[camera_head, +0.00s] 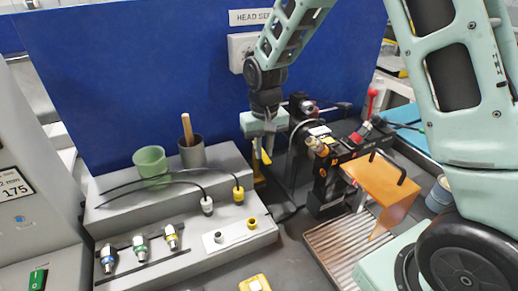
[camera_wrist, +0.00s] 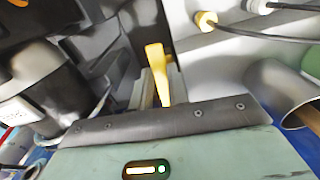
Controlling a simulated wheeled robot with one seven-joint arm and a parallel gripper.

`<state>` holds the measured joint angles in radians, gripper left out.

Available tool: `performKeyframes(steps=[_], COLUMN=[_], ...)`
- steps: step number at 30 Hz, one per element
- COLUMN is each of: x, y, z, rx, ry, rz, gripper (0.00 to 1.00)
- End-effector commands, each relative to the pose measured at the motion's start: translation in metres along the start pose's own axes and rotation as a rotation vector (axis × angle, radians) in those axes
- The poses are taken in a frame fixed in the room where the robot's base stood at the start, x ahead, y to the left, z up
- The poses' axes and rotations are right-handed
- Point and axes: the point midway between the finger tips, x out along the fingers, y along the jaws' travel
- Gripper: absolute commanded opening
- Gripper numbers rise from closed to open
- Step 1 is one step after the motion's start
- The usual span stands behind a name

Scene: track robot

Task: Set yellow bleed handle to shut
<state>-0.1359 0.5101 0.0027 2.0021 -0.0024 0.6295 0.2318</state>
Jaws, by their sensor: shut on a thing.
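The yellow bleed handle (camera_head: 261,180) is low behind the right end of the grey stepped stand, left of the black machine. It also shows in the wrist view (camera_wrist: 156,68), upright at the centre, with its wider end at the top. My gripper (camera_head: 264,159) points down at it and is shut on it. In the wrist view a grey finger stands close beside the handle. My gripper's body hides the handle's lower end there. The valve body and any markings are hidden.
The stepped stand (camera_head: 180,238) holds a green cup (camera_head: 151,166), a dark cup (camera_head: 192,153) and cables with fittings. The black machine (camera_head: 325,185) and an orange guard (camera_head: 385,190) stand close on the right. A blue panel (camera_head: 160,70) is behind.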

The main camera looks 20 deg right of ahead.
Motion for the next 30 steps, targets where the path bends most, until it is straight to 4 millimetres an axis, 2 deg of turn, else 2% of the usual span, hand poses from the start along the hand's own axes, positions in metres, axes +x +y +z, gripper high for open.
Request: performKeyframes(steps=[9,23,24,26,30], x=[-0.0009,-0.001,-0.001,-0.0009,-0.0006], y=[0.006,0.0073,0.0073,0.0074,0.0073], z=[-0.0007,-0.001,-0.001,-0.0009,-0.0008], rx=[-0.095,-0.109,-0.109,-0.109,-0.108], ry=[0.001,0.002,0.002,0.001,0.001], rz=[-0.001,0.0,0.0,0.0,0.0], gripper=[0.0,0.0,0.22,0.39,0.39])
